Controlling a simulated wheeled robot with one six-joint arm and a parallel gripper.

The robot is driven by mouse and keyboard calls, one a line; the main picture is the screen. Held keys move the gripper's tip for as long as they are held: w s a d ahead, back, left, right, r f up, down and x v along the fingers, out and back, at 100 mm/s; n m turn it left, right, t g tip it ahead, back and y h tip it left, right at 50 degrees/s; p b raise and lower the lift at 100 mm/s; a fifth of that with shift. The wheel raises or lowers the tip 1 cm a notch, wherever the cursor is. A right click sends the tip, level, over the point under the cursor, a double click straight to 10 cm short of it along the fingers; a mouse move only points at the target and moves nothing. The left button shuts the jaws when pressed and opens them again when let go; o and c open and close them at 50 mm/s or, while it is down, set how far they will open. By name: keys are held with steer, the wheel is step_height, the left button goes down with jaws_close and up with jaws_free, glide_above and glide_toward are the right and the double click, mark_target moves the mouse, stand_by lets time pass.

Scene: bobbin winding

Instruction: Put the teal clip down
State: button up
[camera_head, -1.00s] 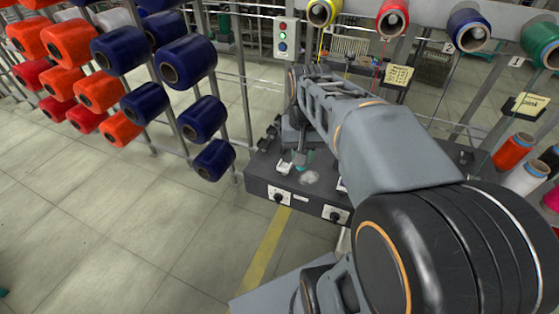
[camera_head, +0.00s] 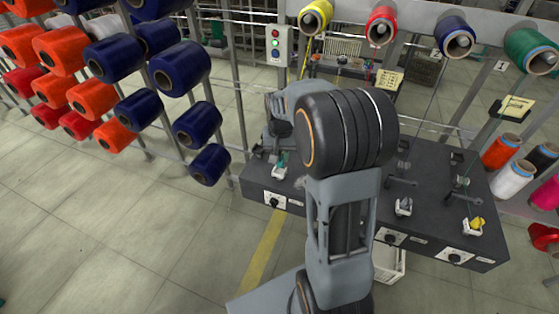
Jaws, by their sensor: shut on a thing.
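The teal clip (camera_head: 280,158) shows as a small patch of teal at the left end of the dark winding bench (camera_head: 322,200). My gripper (camera_head: 280,150) is small and partly hidden at the end of my arm, just over that end of the bench. Its jaws are shut on the teal clip. A small pale part (camera_head: 278,170) is right below the clip. I cannot tell whether the clip touches the bench top.
A grey-white clip (camera_head: 403,206) and a yellow clip (camera_head: 477,223) are further right on the bench. A rack of blue spools (camera_head: 183,68) stands to the left. A white crate (camera_head: 388,264) is below the bench. My arm covers the bench's middle.

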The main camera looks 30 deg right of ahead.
mark_target(280, 163)
steer(key=f, duration=0.2)
steer(key=shift+w+f, duration=0.3)
steer(key=shift+f, duration=0.55)
steer(key=shift+f, duration=0.1)
steer(key=shift+f, duration=0.15)
steer(key=o, duration=0.9)
